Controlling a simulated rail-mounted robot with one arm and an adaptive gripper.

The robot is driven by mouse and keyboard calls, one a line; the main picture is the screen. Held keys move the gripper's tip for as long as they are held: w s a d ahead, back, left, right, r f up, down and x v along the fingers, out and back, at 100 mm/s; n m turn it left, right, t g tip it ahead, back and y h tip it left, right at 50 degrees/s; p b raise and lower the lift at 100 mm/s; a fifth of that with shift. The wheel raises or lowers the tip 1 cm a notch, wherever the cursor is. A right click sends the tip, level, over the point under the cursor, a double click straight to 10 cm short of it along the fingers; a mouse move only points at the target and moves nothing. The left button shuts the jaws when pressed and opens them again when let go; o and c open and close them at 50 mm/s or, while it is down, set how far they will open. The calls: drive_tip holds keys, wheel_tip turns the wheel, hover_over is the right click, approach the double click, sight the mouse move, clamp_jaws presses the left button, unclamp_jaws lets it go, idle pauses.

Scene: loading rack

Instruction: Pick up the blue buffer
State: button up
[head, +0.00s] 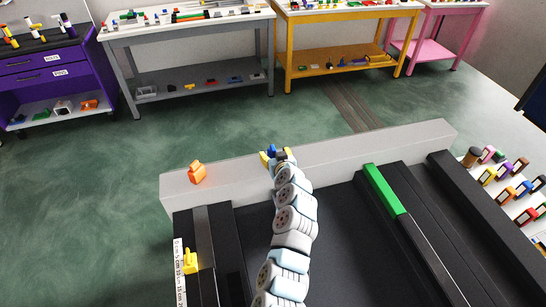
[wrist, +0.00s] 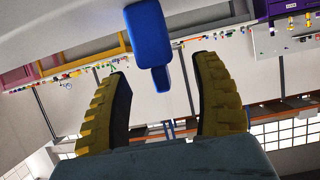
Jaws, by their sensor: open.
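The blue buffer (wrist: 148,36) shows in the wrist view just beyond the fingertips, in line with the gap between them. It has a wide block and a narrower stem pointing toward my gripper. In the head view the blue buffer (head: 271,150) is a small patch at the end of my arm, by the pale ledge, mostly hidden by my gripper. My gripper (head: 276,158) is open, with its yellow fingers apart. In the wrist view my gripper (wrist: 160,68) has the tip of the stem between its fingers, with visible space on both sides.
An orange buffer-like piece (head: 197,173) stands on the pale ledge (head: 340,150) to the left. A yellow piece (head: 190,262) sits by a ruler strip at front left. A green bar (head: 384,188) lies on the dark rails at right. Several coloured pieces stand at far right; tables line the back.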

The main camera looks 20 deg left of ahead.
drive_tip(key=shift+x, duration=1.2)
drive_tip(key=shift+c, duration=0.3)
clamp_jaws()
